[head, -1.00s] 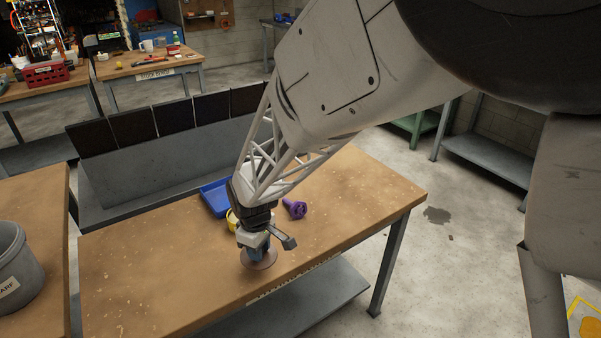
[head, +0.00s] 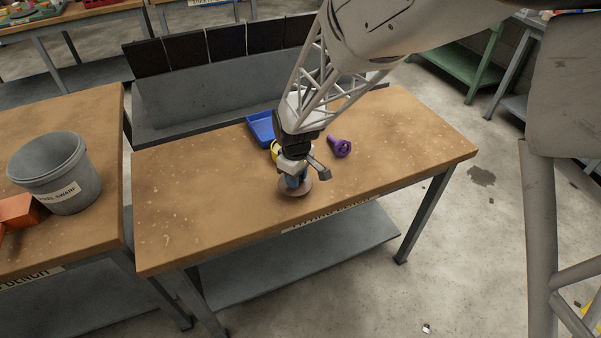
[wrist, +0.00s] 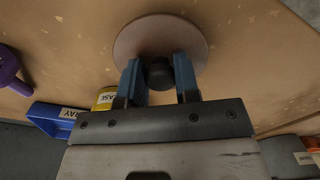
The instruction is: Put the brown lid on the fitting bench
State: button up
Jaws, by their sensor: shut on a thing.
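The brown lid (head: 295,190) is a round, flat disc with a dark knob (wrist: 159,74). My gripper (head: 293,182) is shut on this knob, with blue fingers on both sides of it in the wrist view (wrist: 158,78). The lid is flat, at or just above the top of the fitting bench (head: 210,215), near its front edge. I cannot tell whether it touches the wood. The bench's front label is partly readable. In the wrist view the lid (wrist: 160,30) shows beyond the fingers.
A blue tray (head: 260,127), a yellow container (wrist: 105,98) and a purple part (head: 340,147) stand behind the gripper. A grey bucket (head: 65,185) and an orange object (head: 18,210) are on the left bench. The fitting bench's left and right parts are clear.

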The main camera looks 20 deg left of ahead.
jog(key=shift+f, duration=0.75)
jog(key=shift+f, duration=0.1)
jog(key=o, duration=0.9)
notch_tip(320, 180, up, 12)
jog(key=shift+f, duration=0.15)
jog(key=shift+r, duration=0.3)
dwell(0.4)
